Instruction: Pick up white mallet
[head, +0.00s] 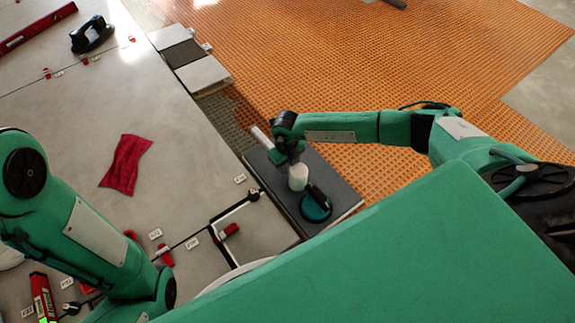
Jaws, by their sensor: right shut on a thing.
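The white mallet (298,177) is over the dark grey tile (335,180) at the middle of the head view. Its pale head points toward the lower right and its light handle runs up to the left. My right gripper (290,153) is shut on the mallet, around the handle between its end and the head. I cannot tell whether the mallet touches the tile. My left arm comes in at the lower left, but its gripper is not in view.
A teal and black suction cup (316,205) sits on the dark tile, close to the mallet head. A red cloth (126,164), another black suction lifter (92,35) and a red level (35,30) lie on the pale tiles. Orange matting (370,60) covers the back.

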